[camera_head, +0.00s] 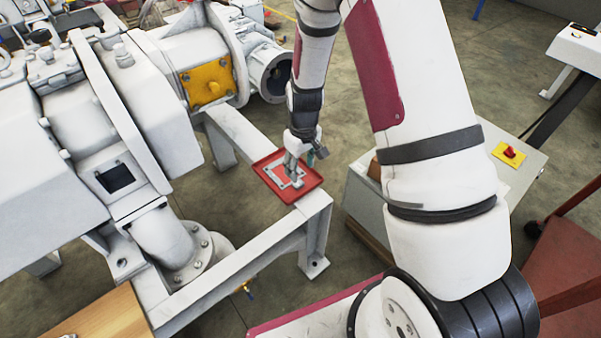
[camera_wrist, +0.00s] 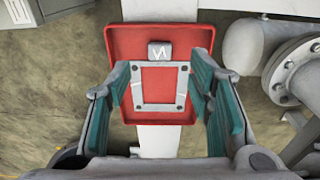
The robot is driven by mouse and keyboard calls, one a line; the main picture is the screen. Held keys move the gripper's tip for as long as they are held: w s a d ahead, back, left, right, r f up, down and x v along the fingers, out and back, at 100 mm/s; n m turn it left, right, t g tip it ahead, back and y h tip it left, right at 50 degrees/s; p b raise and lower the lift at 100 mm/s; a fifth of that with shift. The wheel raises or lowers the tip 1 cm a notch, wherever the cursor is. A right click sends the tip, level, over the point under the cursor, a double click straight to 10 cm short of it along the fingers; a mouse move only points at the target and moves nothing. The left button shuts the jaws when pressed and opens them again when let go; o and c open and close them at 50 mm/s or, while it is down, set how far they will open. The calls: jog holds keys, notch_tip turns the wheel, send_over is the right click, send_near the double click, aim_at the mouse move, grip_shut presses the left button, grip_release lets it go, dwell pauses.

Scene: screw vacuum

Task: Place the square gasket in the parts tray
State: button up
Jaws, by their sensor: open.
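The square gasket (camera_wrist: 181,70) is a thin grey square frame with corner holes and a labelled tab. In the wrist view it lies over the red parts tray (camera_wrist: 125,45), within its rim. In the head view the gasket (camera_head: 283,184) shows inside the tray (camera_head: 311,184), partly hidden by my gripper. My gripper (camera_wrist: 170,100) is open, with one teal-padded finger on each side of the gasket. The left finger appears close to the gasket's left edge; whether it touches cannot be told. The gripper also shows above the tray in the head view (camera_head: 298,172).
The tray sits on a white frame beam (camera_head: 240,130) beside the large white vacuum machine (camera_head: 165,90). A yellow plate (camera_head: 207,84) is on the machine. A grey box with a red emergency knob (camera_head: 509,153) stands to the right. A wooden surface (camera_head: 105,318) is at bottom left.

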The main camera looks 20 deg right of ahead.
jog(key=s+a+r+m+p, duration=0.1)
jog(key=s+r, duration=0.5)
jog(key=r, duration=0.7)
jog(key=s+a+r, duration=0.1)
jog(key=s+r, duration=0.5)
jog(key=r, duration=0.7)
jog(key=s+r+m, duration=0.1)
jog(key=s+r, duration=0.3)
jog(key=s, duration=0.7)
jog(key=s+r+m, duration=0.1)
jog(key=s+r, duration=0.2)
jog(key=s, duration=0.9)
jog(key=shift+r+m, duration=0.4)
notch_tip(320, 180, up, 24)
jog(key=t+p, duration=0.3)
jog(key=p, duration=1.9)
jog(key=shift+r+t+p, duration=0.15)
jog(key=shift+t+p, duration=0.15)
